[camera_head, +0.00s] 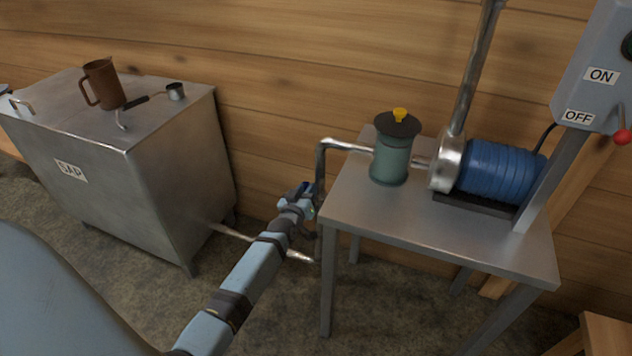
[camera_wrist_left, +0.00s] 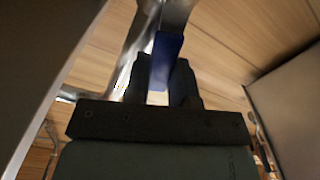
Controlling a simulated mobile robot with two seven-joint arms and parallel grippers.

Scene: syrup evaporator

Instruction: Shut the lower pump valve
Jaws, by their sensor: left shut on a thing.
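The lower pump valve's blue handle (camera_wrist_left: 166,58) shows in the left wrist view, between the two dark fingers of my left gripper (camera_wrist_left: 163,84). The fingers are shut on it. A shiny metal pipe (camera_wrist_left: 143,50) runs right behind the handle. In the head view my left gripper (camera_head: 306,191) is at the vertical pipe (camera_head: 320,165) just left of the pump table. Only a small bit of blue shows there, and the gripper hides most of the valve. My right gripper is not in view.
The metal pump table (camera_head: 450,225) carries a green canister (camera_head: 391,160) with a yellow knob and a blue pump motor (camera_head: 495,167). A switch box (camera_head: 596,75) with ON and OFF labels stands at right. A SAP tank (camera_head: 150,165) stands left, with a brown jug (camera_head: 103,85) on top.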

